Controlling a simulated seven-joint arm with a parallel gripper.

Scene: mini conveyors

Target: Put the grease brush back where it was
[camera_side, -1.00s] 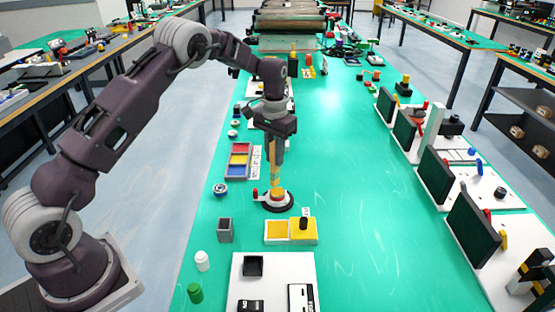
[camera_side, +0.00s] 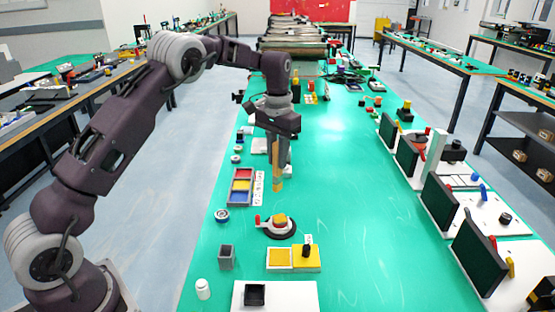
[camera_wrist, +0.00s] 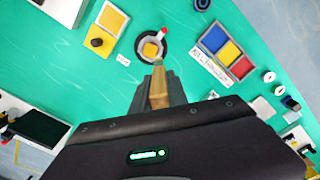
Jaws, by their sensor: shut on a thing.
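My gripper (camera_side: 279,150) is shut on the grease brush (camera_side: 277,172), a slim tan-yellow stick that hangs roughly upright. In the wrist view the brush (camera_wrist: 159,90) shows between the fingers of my gripper (camera_wrist: 158,84). It is held clear above the green table. The brush tip and the dish are apart.
A tray with red, yellow and blue compartments (camera_side: 232,187) lies left of the brush. A grey open square cup (camera_side: 227,250) and a yellow two-part box with a black knob (camera_side: 293,268) stand nearer the camera.

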